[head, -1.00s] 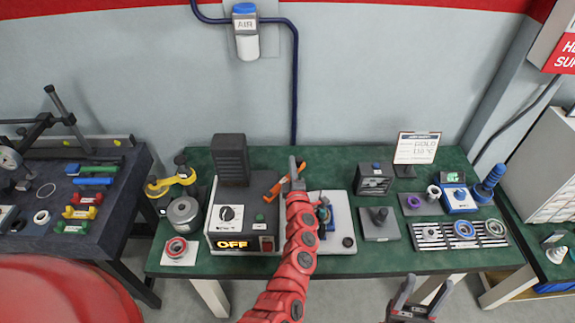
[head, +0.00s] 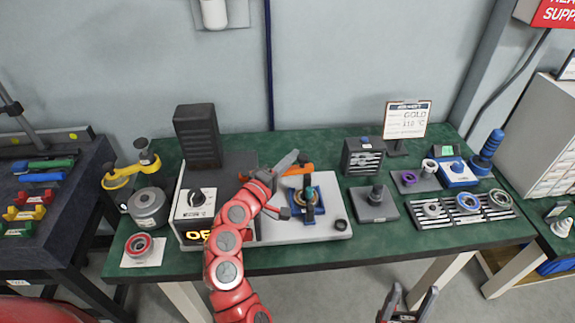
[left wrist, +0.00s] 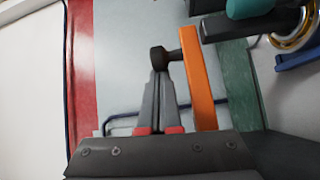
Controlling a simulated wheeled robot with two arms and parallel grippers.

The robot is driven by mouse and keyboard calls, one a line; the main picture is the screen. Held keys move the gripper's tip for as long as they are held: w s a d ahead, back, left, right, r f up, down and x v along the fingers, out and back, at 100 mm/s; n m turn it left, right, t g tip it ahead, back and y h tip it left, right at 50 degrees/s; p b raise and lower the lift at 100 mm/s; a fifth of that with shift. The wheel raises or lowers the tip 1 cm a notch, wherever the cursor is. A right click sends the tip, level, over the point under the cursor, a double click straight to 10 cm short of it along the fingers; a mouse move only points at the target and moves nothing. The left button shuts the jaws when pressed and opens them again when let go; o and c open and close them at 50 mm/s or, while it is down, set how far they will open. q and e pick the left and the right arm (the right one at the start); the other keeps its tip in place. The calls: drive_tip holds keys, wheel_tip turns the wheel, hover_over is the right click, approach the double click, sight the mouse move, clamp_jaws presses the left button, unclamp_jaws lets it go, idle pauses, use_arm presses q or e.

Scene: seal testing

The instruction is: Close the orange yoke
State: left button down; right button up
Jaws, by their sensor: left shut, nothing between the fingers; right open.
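The orange yoke (head: 298,169) stands over the back of the white plate (head: 330,184), beside the dark box; its left part is partly covered by my left arm. It also shows in the left wrist view as an orange bar (left wrist: 201,85) with a dark knob (left wrist: 163,58) at one end. My left gripper (head: 291,157) is shut and empty, its tips beside the yoke. In the left wrist view its tips (left wrist: 160,75) are right at the knob; I cannot tell whether they touch. My right gripper (head: 407,294) is open and empty in front of the table.
A blue fixture with a gold ring (head: 308,200) sits on the white plate. The heater box (head: 194,216) is to the left, beside a grey pot (head: 148,206). A grey block (head: 374,207) and a slotted tray (head: 463,210) are to the right.

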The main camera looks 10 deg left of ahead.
use_arm(q)
drive_tip(key=shift+s+d+m+g+h+b, duration=0.2)
drive_tip(key=shift+s+m+g+h+b, duration=0.1)
drive_tip(key=shift+s+m+h+b, duration=0.3)
drive_tip(key=shift+w, duration=0.15)
